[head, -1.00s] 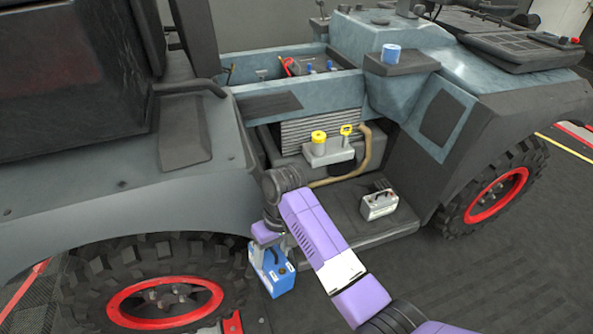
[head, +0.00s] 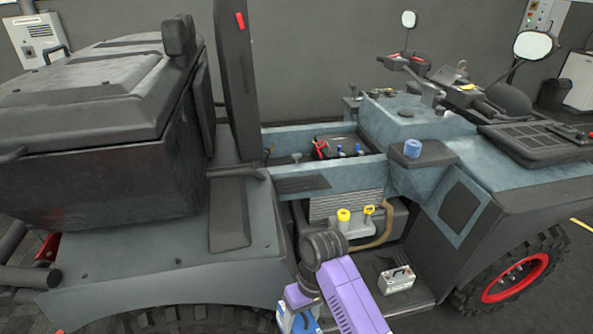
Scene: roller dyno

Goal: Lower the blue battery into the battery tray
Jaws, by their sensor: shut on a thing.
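The blue battery (head: 298,322) shows at the bottom edge of the head view, partly cut off. My gripper (head: 298,298) is shut on its top and holds it beside the vehicle, low near the rear wheel. The purple arm hides part of the battery and the fingertips. The battery tray (head: 375,143) appears to be the open bay in the blue-grey body, above and behind my gripper. A red lead and blue-topped parts show inside it. The bay's floor is hidden.
A white and grey battery (head: 397,280) stands on the footboard (head: 415,299).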

